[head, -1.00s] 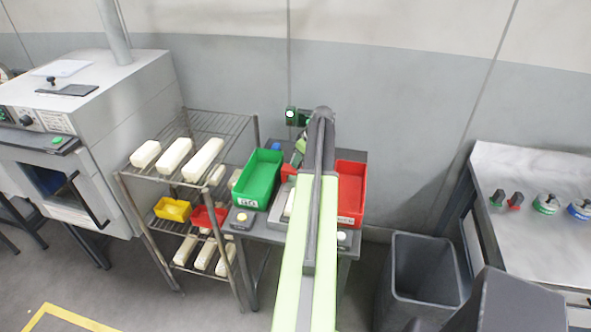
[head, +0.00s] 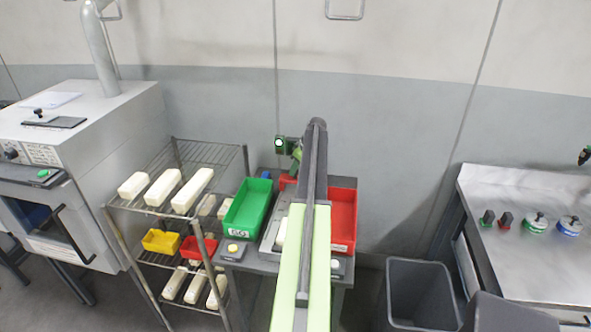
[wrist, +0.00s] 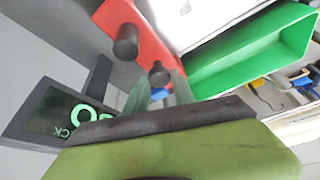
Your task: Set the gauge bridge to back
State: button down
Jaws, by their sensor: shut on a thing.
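My gripper (wrist: 161,88) is shut in the wrist view, its two pale green fingertips closed around the end of a dark round knob (wrist: 159,74). The knob stands by a red part (wrist: 130,28), which carries a second dark knob (wrist: 125,48). I cannot tell for certain whether this red part is the gauge bridge. A black panel (wrist: 52,117) with glowing green letters, partly hidden, is at the left. In the head view my arm covers most of the gauge area between the green bin (head: 247,207) and red bin (head: 343,215); the gripper end (head: 297,157) shows beside a small green-lit box (head: 281,145).
A wire rack (head: 150,208) with white blocks and small yellow and red bins stands left of the work table. An oven-like machine (head: 75,150) is farther left. A grey waste bin (head: 420,290) and a metal-topped bench (head: 520,190) with knobs are at the right.

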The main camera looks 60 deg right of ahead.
jog(key=c, duration=1.1)
grip_release()
jog(key=shift+w+d, duration=0.1)
jog(key=shift+d, duration=0.15)
jog(key=shift+r, duration=0.15)
jog(key=p+v, duration=1.6)
jog(key=v, duration=0.1)
jog(key=shift+a+r, duration=0.1)
